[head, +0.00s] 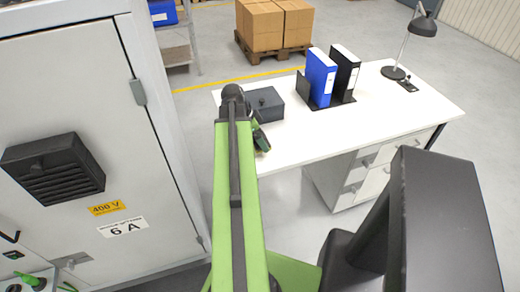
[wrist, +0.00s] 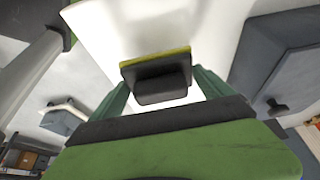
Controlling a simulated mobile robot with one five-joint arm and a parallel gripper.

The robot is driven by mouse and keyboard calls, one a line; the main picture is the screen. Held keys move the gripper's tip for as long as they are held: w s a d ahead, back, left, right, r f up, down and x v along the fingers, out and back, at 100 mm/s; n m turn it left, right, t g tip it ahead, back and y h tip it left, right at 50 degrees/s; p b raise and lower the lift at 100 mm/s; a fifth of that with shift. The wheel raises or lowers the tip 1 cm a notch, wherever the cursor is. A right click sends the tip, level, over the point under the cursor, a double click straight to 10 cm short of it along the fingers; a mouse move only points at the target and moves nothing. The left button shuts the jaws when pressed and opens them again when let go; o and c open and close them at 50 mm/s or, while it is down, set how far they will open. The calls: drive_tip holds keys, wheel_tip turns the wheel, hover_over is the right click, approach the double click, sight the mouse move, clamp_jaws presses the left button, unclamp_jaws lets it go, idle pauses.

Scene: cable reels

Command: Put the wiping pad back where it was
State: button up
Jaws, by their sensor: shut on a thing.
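The wiping pad (wrist: 158,73) shows in the wrist view as a dark block with a yellow edge and a dark grip. My gripper (wrist: 160,84) is shut on it, with a green finger on each side of the grip. White surface shows behind the pad; I cannot tell whether the pad touches it. In the head view my gripper (head: 261,140) is partly hidden by my arm, near the left end of the white desk (head: 300,135). The pad cannot be made out there.
A grey box with a knob (head: 267,104) stands on the desk close to my gripper; it also shows in the wrist view (wrist: 270,65). Blue (head: 319,77) and black (head: 344,72) binders and a lamp (head: 421,27) stand farther right. A grey cabinet (head: 90,130) is at left.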

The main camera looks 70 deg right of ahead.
wheel_tip(320, 180, down, 4)
drive_tip(key=b, duration=0.4)
drive_tip(key=shift+f, duration=0.2)
drive_tip(key=shift+r, duration=0.25)
drive_tip(key=shift+f, duration=0.25)
drive_tip(key=o, duration=0.9)
drive_tip(key=shift+r, duration=0.1)
drive_tip(key=p+v, duration=1.1)
drive_tip(key=v, duration=0.1)
drive_tip(key=shift+d+r, duration=0.1)
drive_tip(key=shift+r, duration=0.1)
